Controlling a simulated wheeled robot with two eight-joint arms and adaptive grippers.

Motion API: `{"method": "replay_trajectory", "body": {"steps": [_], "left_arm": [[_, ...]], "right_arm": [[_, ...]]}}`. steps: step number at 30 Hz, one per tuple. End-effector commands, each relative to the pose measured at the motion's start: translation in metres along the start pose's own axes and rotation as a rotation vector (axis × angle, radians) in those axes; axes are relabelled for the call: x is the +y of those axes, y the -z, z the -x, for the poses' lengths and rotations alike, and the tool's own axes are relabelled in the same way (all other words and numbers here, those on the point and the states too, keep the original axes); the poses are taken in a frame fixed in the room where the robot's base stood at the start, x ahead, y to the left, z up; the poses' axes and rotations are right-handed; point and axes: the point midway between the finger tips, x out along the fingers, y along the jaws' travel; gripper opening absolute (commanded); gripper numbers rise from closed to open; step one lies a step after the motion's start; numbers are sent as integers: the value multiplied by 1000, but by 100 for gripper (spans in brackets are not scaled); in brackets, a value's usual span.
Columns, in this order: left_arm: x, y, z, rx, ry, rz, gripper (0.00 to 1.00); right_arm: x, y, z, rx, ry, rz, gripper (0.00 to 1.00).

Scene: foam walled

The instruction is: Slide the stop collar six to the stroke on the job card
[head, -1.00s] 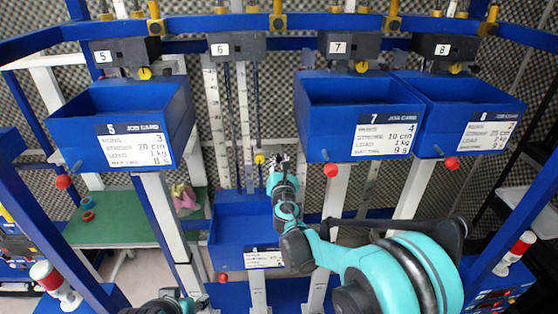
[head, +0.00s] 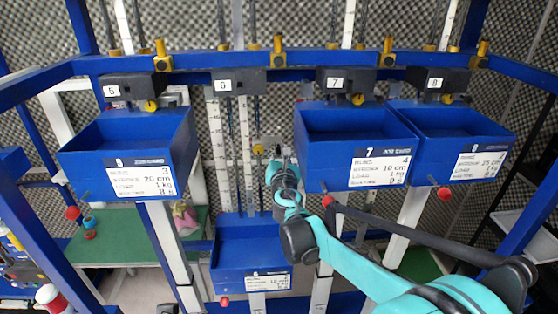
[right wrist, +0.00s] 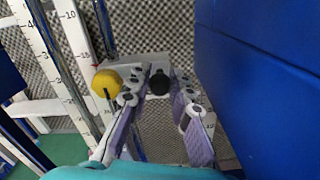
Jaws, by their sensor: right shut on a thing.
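Stop collar six is a grey block (head: 268,141) with a yellow knob (head: 259,150), on the rods below the box marked 6 (head: 239,82). In the right wrist view the collar (right wrist: 150,62) has the yellow knob on its left and a black knob (right wrist: 158,83) in front. My right gripper (head: 285,157) is at the collar; its fingers (right wrist: 157,92) are shut on the collar's black knob. The white scale (right wrist: 55,60) stands left of the collar. The job card (head: 267,281) is on the low blue bin six (head: 240,231); its stroke is too small to read surely. My left gripper is out of view.
Blue bin seven (head: 318,166) is close to the right of my right gripper; its blue wall (right wrist: 260,80) fills the right of the wrist view. Bin five (head: 85,165) is at left and bin eight (head: 420,158) at right. Red knobs stick out below the bins.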

Motion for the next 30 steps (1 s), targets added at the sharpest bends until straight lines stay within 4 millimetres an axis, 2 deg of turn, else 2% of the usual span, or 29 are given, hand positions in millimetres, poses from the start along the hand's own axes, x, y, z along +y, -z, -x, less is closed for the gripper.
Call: {"method": "replay_trajectory", "body": {"steps": [4,15,16,18,26,30], "left_arm": [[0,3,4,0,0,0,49],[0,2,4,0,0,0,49],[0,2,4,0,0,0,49],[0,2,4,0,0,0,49],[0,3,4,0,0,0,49],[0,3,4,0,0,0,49]], "right_arm": [[3,-12,0,0,1,0,0],[4,-12,0,0,1,0,0],[4,-12,0,0,1,0,28],[4,-12,0,0,1,0,42],[4,-12,0,0,0,0,42],[4,-12,9,0,0,0,42]]}}
